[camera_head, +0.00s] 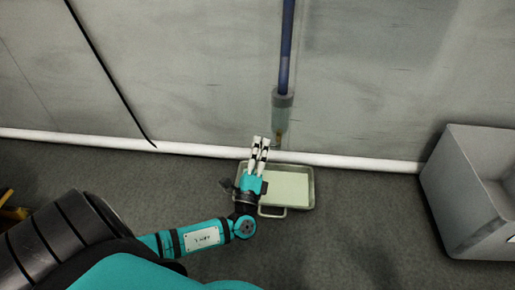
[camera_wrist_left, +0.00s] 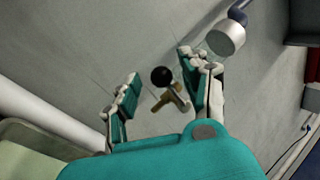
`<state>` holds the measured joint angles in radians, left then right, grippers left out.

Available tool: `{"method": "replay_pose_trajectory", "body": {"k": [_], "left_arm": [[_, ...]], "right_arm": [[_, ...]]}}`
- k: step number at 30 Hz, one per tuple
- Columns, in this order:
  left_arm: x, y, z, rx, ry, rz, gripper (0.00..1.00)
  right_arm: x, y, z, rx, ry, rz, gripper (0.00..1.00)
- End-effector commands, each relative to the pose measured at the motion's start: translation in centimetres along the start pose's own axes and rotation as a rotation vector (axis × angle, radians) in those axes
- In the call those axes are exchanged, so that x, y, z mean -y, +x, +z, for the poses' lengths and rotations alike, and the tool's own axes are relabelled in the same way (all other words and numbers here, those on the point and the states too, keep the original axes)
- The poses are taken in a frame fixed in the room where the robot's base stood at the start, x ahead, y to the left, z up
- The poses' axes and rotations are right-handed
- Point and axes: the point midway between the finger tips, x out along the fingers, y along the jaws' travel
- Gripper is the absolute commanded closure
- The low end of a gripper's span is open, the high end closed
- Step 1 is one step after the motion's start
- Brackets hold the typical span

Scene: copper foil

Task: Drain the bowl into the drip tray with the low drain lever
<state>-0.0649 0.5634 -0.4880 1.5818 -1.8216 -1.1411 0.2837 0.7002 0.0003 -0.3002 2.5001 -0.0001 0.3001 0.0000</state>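The drain lever (camera_wrist_left: 163,77) shows in the left wrist view as a black ball knob with brass fittings (camera_wrist_left: 165,100) behind it. My left gripper (camera_wrist_left: 158,68) is open, with a finger on each side of the knob and visible gaps to both. In the head view my left gripper (camera_head: 260,143) is beside the brass outlet (camera_head: 278,138), below the grey cup-shaped bowl (camera_head: 283,98) on the blue pipe. The bowl's inside is hidden. The drip tray (camera_head: 312,186) lies on the floor under my gripper, its bottom pale green. My right gripper is not in view.
A large grey bin (camera_head: 460,195) stands at the right by the wall. A white pipe (camera_head: 360,163) runs along the wall's foot behind the tray. A yellow item (camera_head: 12,212) is at the left edge. The floor between tray and bin is clear.

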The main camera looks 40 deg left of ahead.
Motion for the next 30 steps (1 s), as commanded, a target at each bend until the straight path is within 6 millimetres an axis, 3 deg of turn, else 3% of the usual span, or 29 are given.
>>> {"method": "replay_pose_trajectory", "body": {"k": [8, 21, 30], "left_arm": [[0.0, -0.8, 0.0, -0.001, -0.001, 0.001, 0.55], [0.0, -9.4, 0.0, -0.001, -0.001, 0.003, 0.55], [0.0, -12.0, 0.0, 0.0, 0.001, 0.0, 0.55]], "right_arm": [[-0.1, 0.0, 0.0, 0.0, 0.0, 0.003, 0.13], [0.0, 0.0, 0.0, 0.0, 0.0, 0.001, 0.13], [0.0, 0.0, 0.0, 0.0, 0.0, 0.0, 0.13]]}}
